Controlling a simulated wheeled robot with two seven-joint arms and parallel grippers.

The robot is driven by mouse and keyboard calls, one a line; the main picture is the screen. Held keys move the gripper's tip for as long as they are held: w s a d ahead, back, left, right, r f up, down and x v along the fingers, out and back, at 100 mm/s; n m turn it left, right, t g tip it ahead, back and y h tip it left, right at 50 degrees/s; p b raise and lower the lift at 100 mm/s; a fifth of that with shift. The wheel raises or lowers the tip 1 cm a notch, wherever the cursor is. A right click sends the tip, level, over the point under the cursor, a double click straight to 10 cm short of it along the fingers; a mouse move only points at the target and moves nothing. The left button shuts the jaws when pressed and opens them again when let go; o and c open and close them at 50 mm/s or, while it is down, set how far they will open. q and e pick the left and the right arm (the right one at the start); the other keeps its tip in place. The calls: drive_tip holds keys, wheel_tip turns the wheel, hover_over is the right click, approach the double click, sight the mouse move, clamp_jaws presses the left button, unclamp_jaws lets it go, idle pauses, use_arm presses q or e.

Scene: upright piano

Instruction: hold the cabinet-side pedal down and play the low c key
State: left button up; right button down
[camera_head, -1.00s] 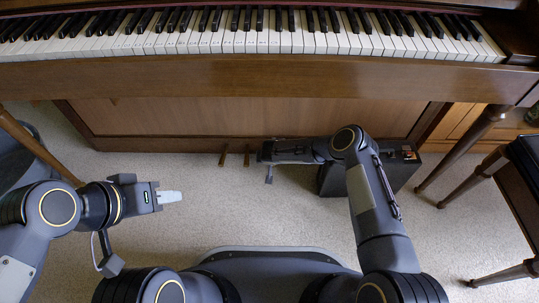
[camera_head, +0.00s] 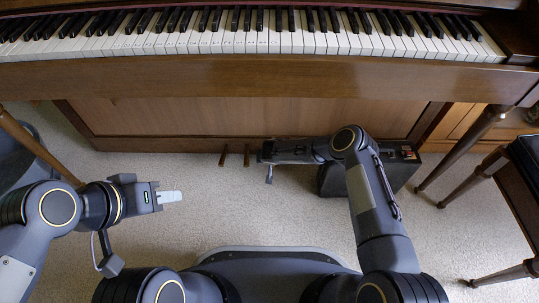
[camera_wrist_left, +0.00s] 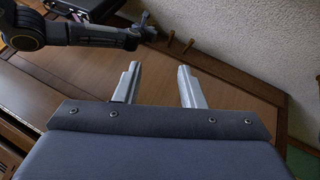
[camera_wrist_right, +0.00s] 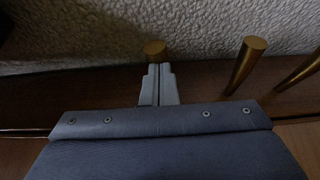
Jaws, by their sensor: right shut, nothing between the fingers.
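The piano keyboard (camera_head: 250,42) runs across the top of the head view; small marks show on several white keys, too small to read, so I cannot tell which is low c. Two brass pedals, left (camera_head: 223,155) and middle (camera_head: 247,155), show below the piano. The third, cabinet-side pedal (camera_wrist_right: 155,47) shows in the right wrist view, just beyond the shut, empty fingertips of my right gripper (camera_wrist_right: 158,72); I cannot tell if they touch or press it. In the head view my right arm covers this pedal.
A dark case (camera_head: 345,180) stands on the carpet beside my right arm. A wooden cabinet (camera_head: 462,122) is at the right, with a dark-seated bench (camera_head: 525,165) nearer. Piano legs flank the space. The carpet ahead of my left gripper is clear.

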drive_tip(key=shift+d+f, duration=0.1)
drive_tip(key=shift+f, duration=0.1)
use_arm(q)
drive_tip(key=shift+c, duration=0.3)
use_arm(e)
drive_tip(key=shift+f, duration=0.95)
use_arm(q)
drive_tip(key=c, duration=0.7)
use_arm(e)
drive_tip(key=shift+s, duration=0.1)
use_arm(q)
clamp_jaws()
